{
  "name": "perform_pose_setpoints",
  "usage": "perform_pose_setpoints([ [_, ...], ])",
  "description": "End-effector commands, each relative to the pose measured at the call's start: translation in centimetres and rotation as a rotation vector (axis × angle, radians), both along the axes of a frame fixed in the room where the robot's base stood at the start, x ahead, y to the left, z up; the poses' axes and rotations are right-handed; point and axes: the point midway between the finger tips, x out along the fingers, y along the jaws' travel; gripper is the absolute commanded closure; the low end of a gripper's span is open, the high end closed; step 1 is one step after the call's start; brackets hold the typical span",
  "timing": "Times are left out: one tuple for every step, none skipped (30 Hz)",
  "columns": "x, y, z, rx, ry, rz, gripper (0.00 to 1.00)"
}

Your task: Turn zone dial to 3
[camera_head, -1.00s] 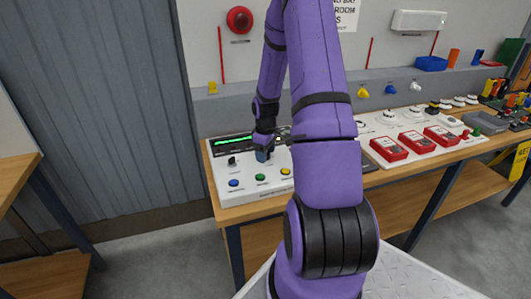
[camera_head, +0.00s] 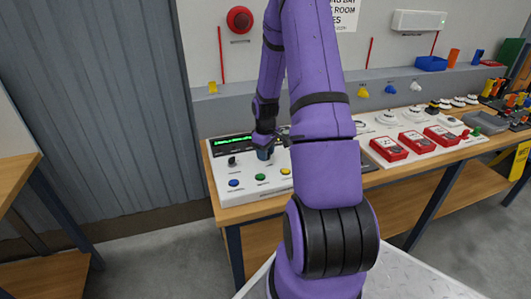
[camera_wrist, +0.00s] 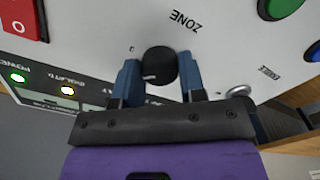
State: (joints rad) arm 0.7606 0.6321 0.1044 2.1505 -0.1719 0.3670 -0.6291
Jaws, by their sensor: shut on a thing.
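The zone dial (camera_wrist: 158,65) is a round black knob with a short white mark, on a white panel beside the printed word ZONE. In the wrist view its mark points to the lower left. My gripper (camera_wrist: 160,80) has its two blue fingers closed on either side of the dial. In the head view my gripper (camera_head: 264,153) is over the white control panel (camera_head: 217,186), and it hides the dial. The number at the dial's mark cannot be read.
The panel has a green-text display (camera_head: 235,141), a black knob (camera_head: 232,161), and blue (camera_head: 234,183), green (camera_head: 260,177) and yellow (camera_head: 286,171) buttons. A red switch (camera_wrist: 20,18) shows in the wrist view. Red boxes (camera_head: 415,140) stand farther right on the bench.

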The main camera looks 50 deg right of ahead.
Motion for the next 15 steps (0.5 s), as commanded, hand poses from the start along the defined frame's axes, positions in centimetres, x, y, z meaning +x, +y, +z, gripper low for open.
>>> perform_pose_setpoints([
  [0.03,-0.01,0.03,-0.001,0.000,-0.031,0.86],
  [0.05,0.02,0.03,-0.001,0.000,-0.052,0.86],
  [0.07,0.04,0.03,-0.001,0.000,-0.084,0.86],
  [0.06,0.04,0.03,-0.001,0.000,-0.109,0.86],
  [0.04,0.01,0.03,-0.001,0.000,-0.134,0.86],
  [0.04,0.00,0.03,-0.001,0.000,-0.171,0.86],
  [0.05,0.02,0.03,-0.001,0.000,-0.196,0.86],
  [0.06,0.03,0.03,-0.001,0.000,-0.222,0.86],
  [0.06,0.03,0.03,-0.001,0.000,-0.258,0.86],
  [0.05,0.02,0.03,-0.001,0.000,-0.283,0.86],
  [0.04,0.01,0.03,-0.001,0.000,-0.309,0.86],
  [0.05,0.02,0.03,-0.001,0.000,-0.343,0.86],
  [0.05,0.02,0.04,-0.001,0.000,-0.367,0.86],
  [0.05,0.02,0.04,-0.001,0.000,-0.390,0.86],
  [0.05,0.02,0.04,-0.001,0.000,-0.422,0.86],
])
